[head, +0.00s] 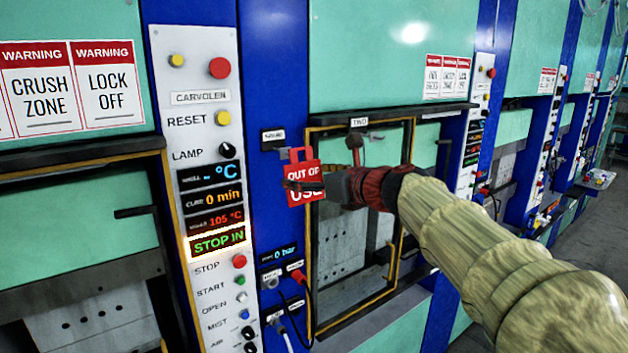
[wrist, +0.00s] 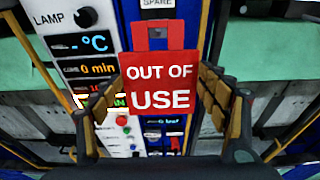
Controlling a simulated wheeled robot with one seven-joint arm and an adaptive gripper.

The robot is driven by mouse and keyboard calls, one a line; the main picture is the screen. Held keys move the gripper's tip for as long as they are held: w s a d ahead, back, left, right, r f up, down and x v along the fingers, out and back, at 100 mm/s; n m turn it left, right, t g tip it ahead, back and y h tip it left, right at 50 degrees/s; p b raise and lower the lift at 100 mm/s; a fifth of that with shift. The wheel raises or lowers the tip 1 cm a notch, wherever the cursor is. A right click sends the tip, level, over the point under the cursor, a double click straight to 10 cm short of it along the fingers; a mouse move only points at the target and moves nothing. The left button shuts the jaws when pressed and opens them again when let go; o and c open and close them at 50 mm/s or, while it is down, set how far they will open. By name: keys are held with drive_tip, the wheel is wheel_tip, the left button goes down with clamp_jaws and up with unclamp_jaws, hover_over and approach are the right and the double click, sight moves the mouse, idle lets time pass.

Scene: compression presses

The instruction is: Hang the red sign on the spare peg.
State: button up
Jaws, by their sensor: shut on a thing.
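The red sign (head: 305,172), reading OUT OF USE, has a handle-like loop at its top. My gripper (head: 318,187) is shut on it, holding it upright in front of the blue post. In the wrist view the sign (wrist: 160,82) faces me between the fingers of my gripper (wrist: 161,98). A small label (head: 272,138) is on the post just above and left of the sign; in the wrist view the label (wrist: 158,3) reads SPARE and is cut by the top edge. I cannot clearly make out the peg. The sign's loop is close below the label.
The control panel (head: 205,180) with buttons and displays stands left of the sign. A yellow-edged frame (head: 308,245) and a label reading TWO (head: 358,122) are to its right. Hoses and connectors (head: 290,290) are below on the post.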

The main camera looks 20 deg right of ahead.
sight(305, 175)
drive_tip(key=shift+r+x, duration=0.15)
drive_tip(key=shift+x, duration=0.9)
drive_tip(key=shift+r+x, duration=0.2)
drive_tip(key=shift+x, duration=0.85)
drive_tip(key=shift+w+a+f, duration=0.2)
drive_tip(key=shift+w+f, duration=0.4)
drive_tip(key=shift+w, duration=0.1)
drive_tip(key=o, duration=1.3)
drive_tip(key=shift+c, duration=0.2)
drive_tip(key=shift+o, duration=0.6)
